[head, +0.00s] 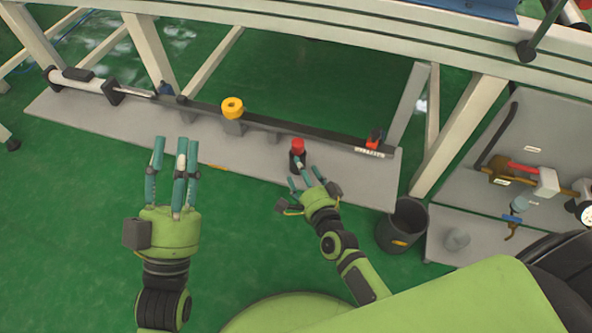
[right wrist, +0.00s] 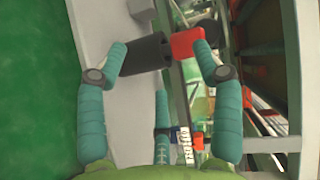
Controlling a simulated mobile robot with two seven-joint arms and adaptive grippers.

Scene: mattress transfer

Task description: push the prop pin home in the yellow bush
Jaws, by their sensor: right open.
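The yellow bush (head: 232,107) is a ring on a grey block near the middle of the long dark rail. In the right wrist view the red top (right wrist: 186,44) and the dark cylinder (right wrist: 146,62) show between or beyond the spread fingers; contact cannot be told.
The dark rail (head: 312,134) runs along the grey board (head: 342,185), with a cylinder (head: 90,82) at its left end and a red-and-black piece (head: 374,138) at its right. A dark bucket (head: 403,225) stands right of my right arm. Pale frame legs rise behind.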

